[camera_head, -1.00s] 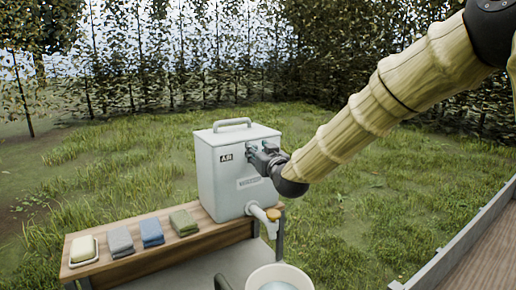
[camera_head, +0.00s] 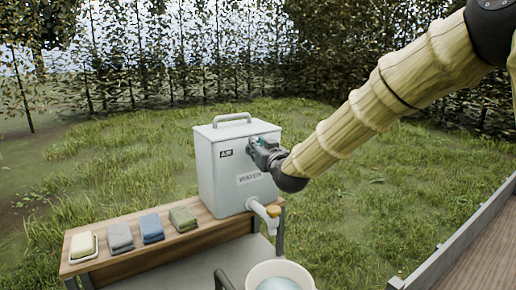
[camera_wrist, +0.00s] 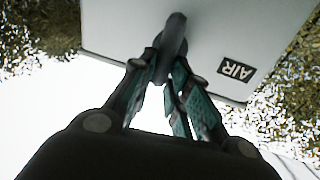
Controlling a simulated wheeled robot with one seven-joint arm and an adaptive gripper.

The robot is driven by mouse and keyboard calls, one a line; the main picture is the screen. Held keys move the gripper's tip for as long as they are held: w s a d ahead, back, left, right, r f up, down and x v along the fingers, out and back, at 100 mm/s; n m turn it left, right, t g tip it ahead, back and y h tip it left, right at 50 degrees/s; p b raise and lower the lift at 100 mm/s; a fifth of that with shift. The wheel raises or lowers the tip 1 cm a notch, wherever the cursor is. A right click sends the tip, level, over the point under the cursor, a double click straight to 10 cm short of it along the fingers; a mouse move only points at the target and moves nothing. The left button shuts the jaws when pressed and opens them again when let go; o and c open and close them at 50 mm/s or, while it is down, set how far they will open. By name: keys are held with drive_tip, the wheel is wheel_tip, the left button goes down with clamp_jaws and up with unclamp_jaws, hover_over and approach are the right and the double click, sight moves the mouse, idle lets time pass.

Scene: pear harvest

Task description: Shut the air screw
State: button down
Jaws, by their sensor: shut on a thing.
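The grey water container (camera_head: 222,180) stands upright on the wooden bench, with a black AIR label (camera_head: 226,153) on its front. The label also shows in the wrist view (camera_wrist: 236,70), tilted nearly upside down. My gripper (camera_head: 254,148) is at the upper front of the container, right of the label. In the wrist view my gripper (camera_wrist: 171,62) has its teal-padded fingers closed around the dark grey air screw (camera_wrist: 174,32), whose rounded end shows between and beyond the tips. In the head view my gripper hides the screw.
A tap with an orange top (camera_head: 272,211) sticks out low on the container, above a white bucket (camera_head: 254,277). A soap dish (camera_head: 83,250) and folded cloths (camera_head: 151,229) lie on the bench (camera_head: 150,258). A railing (camera_head: 440,250) is at right.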

drive_tip(key=shift+d+f, duration=0.1)
drive_tip(key=shift+f, duration=0.05)
drive_tip(key=shift+w+d+f+m+g+y+b, duration=0.3)
drive_tip(key=shift+m+g+b, duration=0.3)
drive_tip(key=shift+m+b, duration=1.4)
drive_tip(key=shift+w+d+f+m+g+y+b, duration=0.3)
drive_tip(key=shift+m+g+b, duration=0.5)
drive_tip(key=shift+m, duration=2.25)
drive_tip(key=shift+w+d+f+m+g+y+b, duration=0.2)
drive_tip(key=shift+d+f+m+g+b, duration=0.2)
drive_tip(key=shift+m+b, duration=1.7)
drive_tip(key=shift+m+p, duration=0.4)
drive_tip(key=shift+m, duration=0.25)
drive_tip(key=c, duration=1.4)
unclamp_jaws()
drive_tip(key=shift+a, duration=0.1)
drive_tip(key=shift+o, duration=0.2)
drive_tip(key=shift+r, duration=0.15)
